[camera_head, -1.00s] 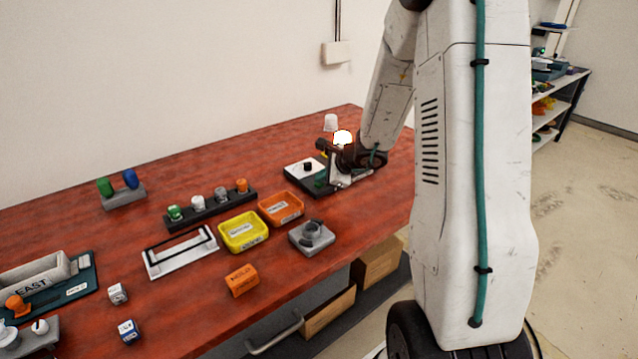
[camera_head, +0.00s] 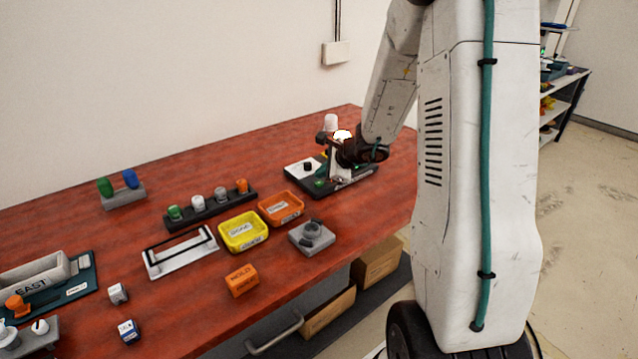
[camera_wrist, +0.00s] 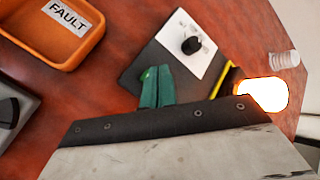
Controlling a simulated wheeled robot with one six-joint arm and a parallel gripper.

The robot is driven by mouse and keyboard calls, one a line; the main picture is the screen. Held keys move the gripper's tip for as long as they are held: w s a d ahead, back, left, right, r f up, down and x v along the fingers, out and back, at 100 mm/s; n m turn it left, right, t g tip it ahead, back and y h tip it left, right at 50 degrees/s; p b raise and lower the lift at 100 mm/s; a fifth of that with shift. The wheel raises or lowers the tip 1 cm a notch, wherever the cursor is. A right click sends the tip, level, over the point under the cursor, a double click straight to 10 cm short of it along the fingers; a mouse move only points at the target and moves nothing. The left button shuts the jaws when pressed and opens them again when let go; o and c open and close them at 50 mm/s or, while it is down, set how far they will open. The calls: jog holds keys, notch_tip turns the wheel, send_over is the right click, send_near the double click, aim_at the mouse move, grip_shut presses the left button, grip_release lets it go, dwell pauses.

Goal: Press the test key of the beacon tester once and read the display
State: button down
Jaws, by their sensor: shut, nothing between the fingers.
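The tester that I take for the beacon tester is a dark base (camera_head: 352,184) at the far right of the bench, with a white plate (camera_head: 301,168) and a black knob (camera_head: 307,167). The plate also shows in the wrist view (camera_wrist: 179,52). A green key (camera_head: 319,183) sits on the base's front part. A lit lamp (camera_head: 343,134) glows white; it also shows in the wrist view (camera_wrist: 265,94). My gripper (camera_wrist: 157,82) has teal fingers, shut and empty, over the base close to the key. Contact cannot be told. No readable display shows.
A white cylinder (camera_head: 331,122) stands behind the tester. An orange tray (camera_head: 298,215), a yellow tray (camera_head: 262,234) and a grey block with a round knob (camera_head: 312,237) lie to the left and front. An orange block (camera_head: 241,281) is nearer the bench edge.

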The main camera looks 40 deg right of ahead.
aim_at(322, 187)
notch_tip(322, 187, up, 5)
dwell(0.7)
jog(key=shift+a, duration=0.1)
dwell(0.6)
